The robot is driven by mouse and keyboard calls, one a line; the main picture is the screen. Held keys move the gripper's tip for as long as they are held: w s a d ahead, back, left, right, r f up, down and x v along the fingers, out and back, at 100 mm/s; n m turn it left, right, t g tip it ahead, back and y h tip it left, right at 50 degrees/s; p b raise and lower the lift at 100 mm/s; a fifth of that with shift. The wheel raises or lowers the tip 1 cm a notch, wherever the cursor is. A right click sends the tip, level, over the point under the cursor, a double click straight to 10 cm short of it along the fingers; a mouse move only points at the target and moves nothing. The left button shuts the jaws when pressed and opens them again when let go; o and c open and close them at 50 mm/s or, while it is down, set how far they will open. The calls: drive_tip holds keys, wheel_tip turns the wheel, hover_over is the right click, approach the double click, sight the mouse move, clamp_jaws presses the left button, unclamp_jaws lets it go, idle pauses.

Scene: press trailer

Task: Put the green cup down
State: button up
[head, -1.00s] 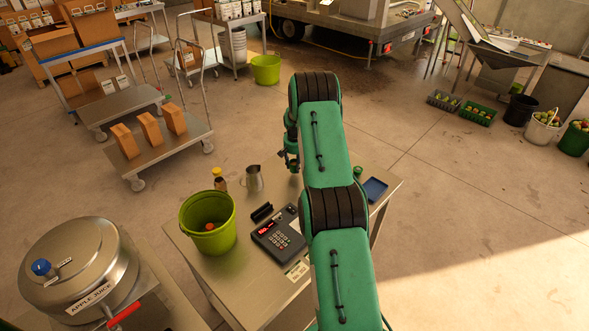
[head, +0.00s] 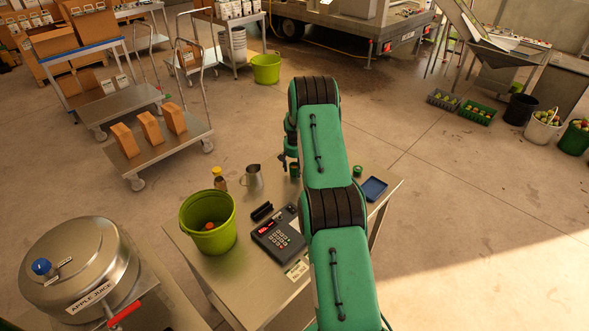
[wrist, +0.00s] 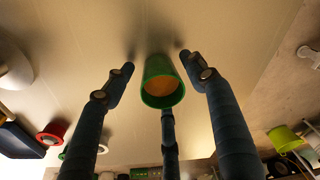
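The green cup (wrist: 163,97) is between my fingers in the wrist view, its mouth toward the camera and something orange-brown inside. Its base appears to rest on the metal table (wrist: 225,75). My gripper (wrist: 158,66) is open around the cup. The left and right fingers stand clear of its sides, and the middle finger overlaps its near rim, so contact there is unclear. In the head view the small green cup (head: 294,170) shows beside my gripper (head: 286,161), near the table's far edge. My arm hides part of the table.
A green round item (head: 358,171) sits near the tray.

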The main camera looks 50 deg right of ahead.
sight(294, 175)
drive_tip(key=shift+r, duration=0.1)
wheel_tip(294, 175, up, 12)
drive_tip(key=s+a, duration=0.1)
drive_tip(key=shift+b, duration=0.4)
idle(0.5)
idle(0.5)
drive_tip(key=shift+a, duration=0.1)
